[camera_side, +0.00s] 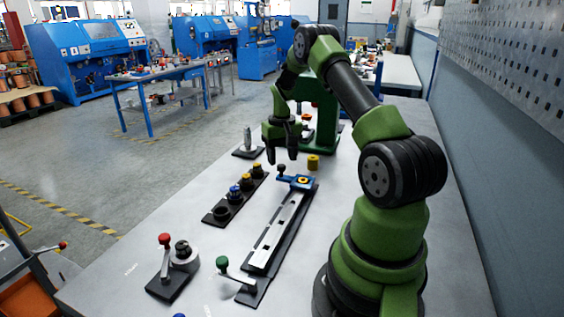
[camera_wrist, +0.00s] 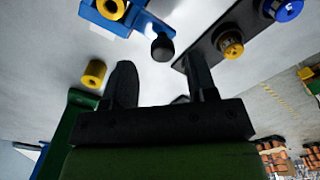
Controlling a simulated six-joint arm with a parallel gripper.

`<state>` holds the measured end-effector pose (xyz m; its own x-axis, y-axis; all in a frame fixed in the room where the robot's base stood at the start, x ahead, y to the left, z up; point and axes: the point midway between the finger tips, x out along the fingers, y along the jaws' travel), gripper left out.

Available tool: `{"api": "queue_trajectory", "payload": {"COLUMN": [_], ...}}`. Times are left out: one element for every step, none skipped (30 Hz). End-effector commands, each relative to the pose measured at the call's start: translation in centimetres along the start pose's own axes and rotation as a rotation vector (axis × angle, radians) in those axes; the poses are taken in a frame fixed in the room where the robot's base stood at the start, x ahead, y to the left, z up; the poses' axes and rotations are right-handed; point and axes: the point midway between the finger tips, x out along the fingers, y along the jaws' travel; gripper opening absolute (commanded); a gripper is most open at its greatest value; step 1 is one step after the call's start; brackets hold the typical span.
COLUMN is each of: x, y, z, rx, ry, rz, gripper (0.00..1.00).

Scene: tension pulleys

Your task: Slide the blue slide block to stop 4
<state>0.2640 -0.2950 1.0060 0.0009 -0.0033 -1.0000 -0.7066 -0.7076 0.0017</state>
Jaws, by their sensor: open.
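The blue slide block (camera_side: 302,184) sits at the far end of a long rail (camera_side: 272,240) with a pale metal strip. It has a yellow ring on top and an arm ending in a black ball knob (camera_side: 281,169). The wrist view shows the block (camera_wrist: 140,18) at the top edge, partly cut off, and the knob (camera_wrist: 162,46) between and beyond the fingertips. My gripper (camera_side: 282,158) is open and empty, pointing down just above and behind the knob, apart from it. The fingers also show in the wrist view (camera_wrist: 158,72). I cannot read any stop numbers.
A yellow cylinder (camera_side: 313,161) stands right of my gripper. A dark rack (camera_side: 222,212) with several pulleys lies left of the rail. A green-knobbed lever (camera_side: 222,264) is at the rail's near end. A red-knobbed lever unit (camera_side: 166,265) stands near left.

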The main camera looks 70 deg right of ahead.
Motion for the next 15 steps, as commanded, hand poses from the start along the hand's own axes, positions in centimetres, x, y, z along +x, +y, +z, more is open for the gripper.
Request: {"api": "queue_trajectory", "payload": {"x": [-1.2,-1.8,-2.7,-3.3,-3.9,-4.6,-5.1,-5.6,-6.2,-6.5,-6.8,-7.2,-7.3,-7.5,-7.6], "y": [0.0,0.0,0.0,0.0,0.0,0.0,0.0,0.0,0.1,0.1,0.1,0.1,0.1,0.1,0.1], "z": [-0.1,-0.1,-0.1,-0.1,-0.1,-0.1,-0.1,-0.1,-0.1,-0.1,-0.1,-0.1,-0.1,0.0,0.0], "rx": [0.000,0.001,0.000,0.000,0.000,0.001,0.000,0.000,0.000,0.000,0.001,0.000,0.000,0.000,0.000], "ry": [0.006,0.006,0.006,0.006,0.006,0.006,0.007,0.007,0.005,0.005,0.004,0.004,0.003,0.003,0.003], "rz": [0.000,0.000,0.000,0.001,0.001,0.000,0.000,0.000,0.001,0.001,0.000,0.000,0.000,0.000,0.000], "gripper": [0.52,0.52,0.52,0.52,0.52,0.52,0.52,0.52,0.52,0.52,0.52,0.52,0.52,0.52,0.52]}}
